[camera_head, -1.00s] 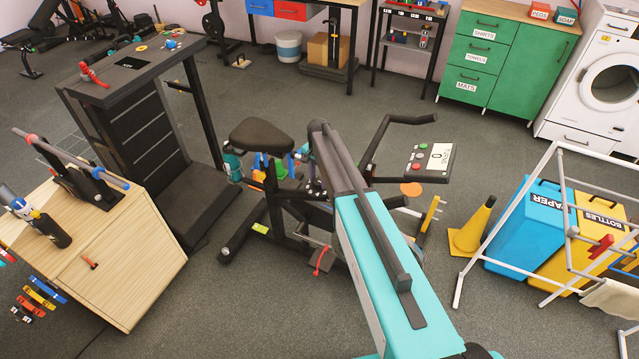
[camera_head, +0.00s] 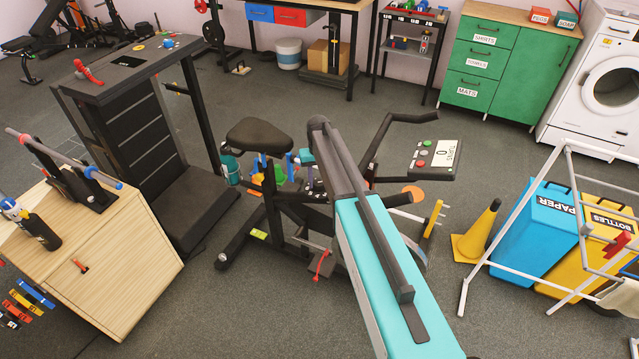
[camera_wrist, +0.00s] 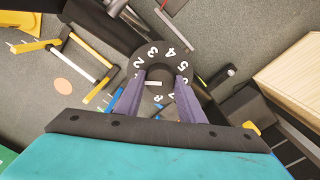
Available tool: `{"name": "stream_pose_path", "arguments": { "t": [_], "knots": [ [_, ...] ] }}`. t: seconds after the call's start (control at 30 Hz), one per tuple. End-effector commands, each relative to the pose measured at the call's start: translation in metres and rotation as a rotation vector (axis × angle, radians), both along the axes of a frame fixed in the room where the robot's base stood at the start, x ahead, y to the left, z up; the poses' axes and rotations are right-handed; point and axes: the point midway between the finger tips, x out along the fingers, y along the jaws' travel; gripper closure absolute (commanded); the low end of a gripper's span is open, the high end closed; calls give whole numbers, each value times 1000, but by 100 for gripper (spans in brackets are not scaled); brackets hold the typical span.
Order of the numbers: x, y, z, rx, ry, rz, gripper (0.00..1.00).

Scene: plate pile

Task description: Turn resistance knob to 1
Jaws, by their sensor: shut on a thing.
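The resistance knob (camera_wrist: 156,76) is a dark grey knob with a short pale mark, at the centre of a dark round dial (camera_wrist: 163,45) in the wrist view. White numbers 2, 3, 4 and 5 show along the dial's upper edge; the 1 cannot be made out near the left finger. My gripper (camera_wrist: 160,84) has its two purple fingers shut on the knob's sides. The pale mark lies roughly level in the picture. In the head view my arm hides most of the knob area on the exercise bike (camera_head: 262,135).
The bike's console (camera_head: 436,160) shows 0 turns. A treadmill (camera_head: 140,140) and a wooden cabinet (camera_head: 110,255) stand to the left. A yellow cone (camera_head: 478,232), bins and a white drying rack (camera_head: 520,205) stand to the right. The grey floor in front is mostly clear.

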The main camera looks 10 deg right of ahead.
Motion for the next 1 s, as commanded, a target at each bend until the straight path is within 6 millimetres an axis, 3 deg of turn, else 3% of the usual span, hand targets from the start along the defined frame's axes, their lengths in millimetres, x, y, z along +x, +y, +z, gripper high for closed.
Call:
{"name": "stream_pose_path", "arguments": {
  "t": [0.3,0.83,0.87,0.93,1.0],
  "knots": [
    [-4,-1,-2,-1,10,152,87],
    [-4,-1,-2,0,10,183,87],
    [-4,-1,-2,0,10,183,61],
    [-3,-1,-2,0,10,182,49],
    [-3,-1,-1,0,8,182,46]
  ]
}}
